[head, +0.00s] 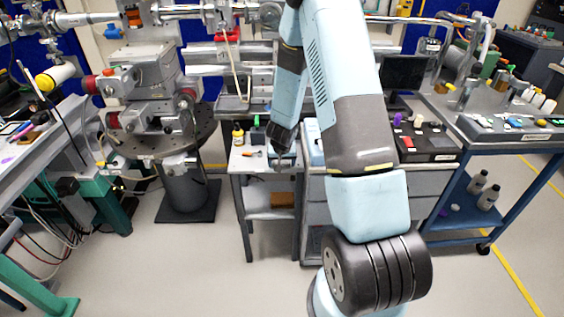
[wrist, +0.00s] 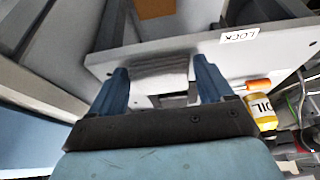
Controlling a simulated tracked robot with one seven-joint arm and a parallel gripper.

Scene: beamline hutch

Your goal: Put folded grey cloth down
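The folded grey cloth (wrist: 160,68) shows in the wrist view as a layered grey pad between the two blue fingers of my gripper (wrist: 161,82). It fills the gap and seems to touch both fingers. In the head view my gripper (head: 281,161) points down over the right part of a small grey side table (head: 252,168). The cloth cannot be made out there behind the gripper and arm. The tabletop (wrist: 220,58) is close to the cloth in the wrist view; I cannot tell whether they touch.
A yellow oil bottle (head: 238,136) and an orange-handled tool (head: 252,154) stand and lie on the table's left part; the bottle is also in the wrist view (wrist: 262,110). A drawer cabinet (head: 318,190) adjoins at the right. A brown box (head: 283,200) is on the lower shelf.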

